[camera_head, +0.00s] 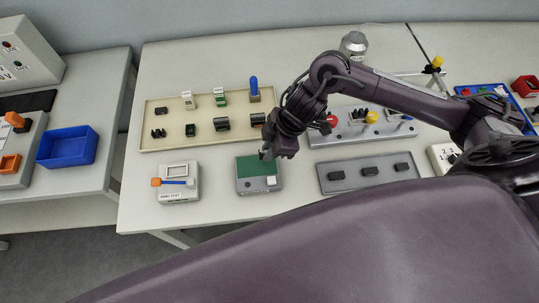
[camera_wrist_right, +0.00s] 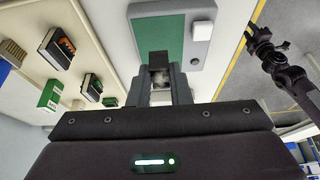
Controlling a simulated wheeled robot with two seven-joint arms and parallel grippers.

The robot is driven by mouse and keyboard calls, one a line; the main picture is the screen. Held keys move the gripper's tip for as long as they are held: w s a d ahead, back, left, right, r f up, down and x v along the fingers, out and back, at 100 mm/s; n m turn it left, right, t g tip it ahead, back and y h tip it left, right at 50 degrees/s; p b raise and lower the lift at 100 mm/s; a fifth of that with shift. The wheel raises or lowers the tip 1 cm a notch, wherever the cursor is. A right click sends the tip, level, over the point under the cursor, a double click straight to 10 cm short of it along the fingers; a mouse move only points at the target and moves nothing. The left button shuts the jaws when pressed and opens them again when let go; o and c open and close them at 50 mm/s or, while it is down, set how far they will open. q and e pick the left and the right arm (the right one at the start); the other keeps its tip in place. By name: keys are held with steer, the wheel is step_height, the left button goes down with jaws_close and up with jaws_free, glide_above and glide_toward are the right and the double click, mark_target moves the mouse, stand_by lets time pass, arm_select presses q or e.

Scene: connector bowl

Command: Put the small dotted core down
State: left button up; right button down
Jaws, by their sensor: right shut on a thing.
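My right gripper (camera_head: 267,154) is low over the green-topped grey box (camera_head: 245,186) near the table's front edge. In the right wrist view the gripper (camera_wrist_right: 159,72) is shut on a small dark and grey piece (camera_wrist_right: 158,77), which I take for the small dotted core. Its dots are too small to make out. The piece appears over the green pad (camera_wrist_right: 162,38); I cannot tell whether it touches the pad.
A beige tray (camera_head: 165,127) with several connectors lies behind the box. A tester with an orange-handled lever (camera_head: 178,183) stands to the left, and a grey strip with black blocks (camera_head: 350,185) to the right. A blue bin (camera_head: 67,147) is on the left table.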

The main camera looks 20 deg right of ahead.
mark_target(270, 164)
steer(key=shift+f, duration=0.35)
step_height(270, 164, down, 4)
steer(key=shift+r, duration=0.25)
arm_select(q)
steer(key=shift+s+r, duration=0.1)
steer(key=shift+s, duration=0.15)
arm_select(e)
steer(key=shift+f, duration=0.15)
steer(key=shift+f, duration=0.2)
steer(key=c, duration=1.3)
jaws_free()
steer(key=shift+c, duration=0.2)
